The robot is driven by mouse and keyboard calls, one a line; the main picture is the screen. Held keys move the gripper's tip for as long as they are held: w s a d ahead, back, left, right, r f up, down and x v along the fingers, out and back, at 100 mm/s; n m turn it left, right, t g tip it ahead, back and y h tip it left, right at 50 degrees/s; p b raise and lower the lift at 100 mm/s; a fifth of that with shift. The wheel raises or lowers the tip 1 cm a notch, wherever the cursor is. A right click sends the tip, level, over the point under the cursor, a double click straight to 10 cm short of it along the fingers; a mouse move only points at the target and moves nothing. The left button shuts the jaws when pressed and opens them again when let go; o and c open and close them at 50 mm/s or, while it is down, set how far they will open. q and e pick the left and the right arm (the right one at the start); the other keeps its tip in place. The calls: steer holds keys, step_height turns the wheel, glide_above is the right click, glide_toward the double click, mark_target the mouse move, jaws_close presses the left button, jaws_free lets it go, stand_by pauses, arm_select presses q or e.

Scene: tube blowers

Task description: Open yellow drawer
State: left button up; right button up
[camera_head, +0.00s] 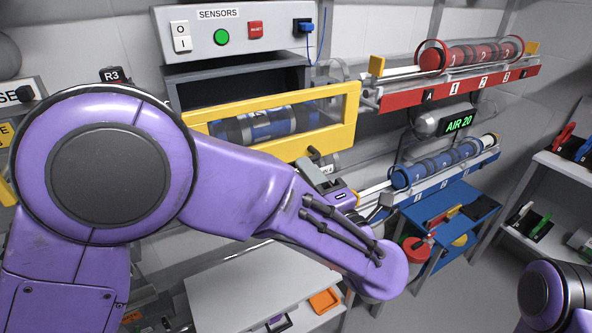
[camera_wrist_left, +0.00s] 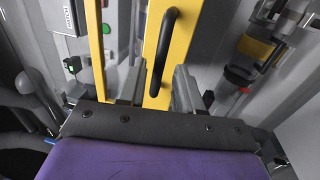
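The yellow drawer (camera_head: 345,117) has a yellow frame with a window showing blue cylinders. It sits at a dark grey housing below the sensors panel; I cannot tell how far out it is. My left gripper (camera_head: 322,174) is just below the drawer's right end in the head view. In the left wrist view the gripper (camera_wrist_left: 158,80) is open, fingers apart, facing the yellow front (camera_wrist_left: 186,30). A black handle (camera_wrist_left: 160,52) runs up the front, its near end close to the gap between the fingers; contact is unclear. My right gripper is outside both views.
The sensors panel (camera_head: 277,37) is above the drawer. A red tube rack (camera_head: 460,88) and a blue one (camera_head: 450,177) stand to the right. A white cabinet (camera_head: 235,290) is below my left arm. Shelves (camera_head: 565,168) stand at far right.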

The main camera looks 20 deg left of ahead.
arm_select(q)
steer(key=b+v, duration=0.1)
steer(key=v, duration=0.5)
steer(key=shift+s+d, duration=0.15)
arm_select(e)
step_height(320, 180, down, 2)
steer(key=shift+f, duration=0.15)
arm_select(q)
steer(key=w+d+f+m+t+h, duration=0.25)
steer(key=w+m+t+h, duration=0.35)
steer(key=m, duration=0.4)
steer(key=s+a+f+m+g+h, duration=0.1)
steer(key=a+f+m+g+h, duration=0.3)
steer(key=f, duration=0.7)
steer(key=a+f+m+g+h, duration=0.2)
steer(key=a+f+m, duration=0.25)
steer(key=f, duration=0.75)
steer(key=s+a+f+g, duration=0.3)
steer(key=s+a+f, duration=0.2)
steer(key=s+f, duration=0.2)
steer(key=s+a+f+m+g, duration=0.1)
steer(key=s+a+f+g, duration=0.3)
steer(key=s, duration=0.8)
steer(key=s+a+f+g+y, duration=0.1)
steer(key=s+a+f+g, duration=0.3)
steer(key=s+a+f, duration=0.4)
step_height(320, 180, down, 2)
steer(key=shift+s+f+m, duration=0.1)
steer(key=shift+s+m, duration=0.25)
steer(key=shift+s, duration=0.65)
